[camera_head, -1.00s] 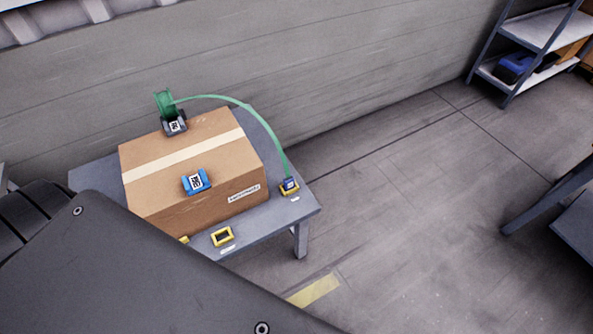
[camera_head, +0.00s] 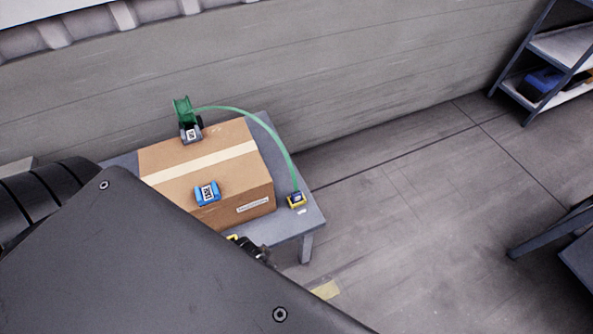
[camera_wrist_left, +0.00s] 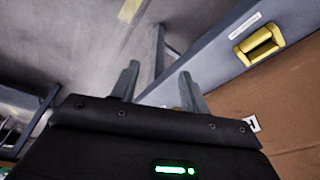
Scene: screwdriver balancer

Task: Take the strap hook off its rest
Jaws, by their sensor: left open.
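My left gripper (camera_wrist_left: 158,82) is open and empty in the left wrist view. In the head view, part of it shows (camera_head: 254,249) at the table's front edge, left of and nearer than the hook; its fingertips are unclear there. A yellow holder (camera_wrist_left: 259,45) that looks empty shows in the wrist view.
The cardboard box (camera_head: 160,160) fills most of the grey table (camera_head: 312,219), with a blue tagged block (camera_head: 207,193) on top. My arm covers the table's front left. Open floor (camera_head: 400,200) lies right of the table; a shelf (camera_head: 560,50) stands far right.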

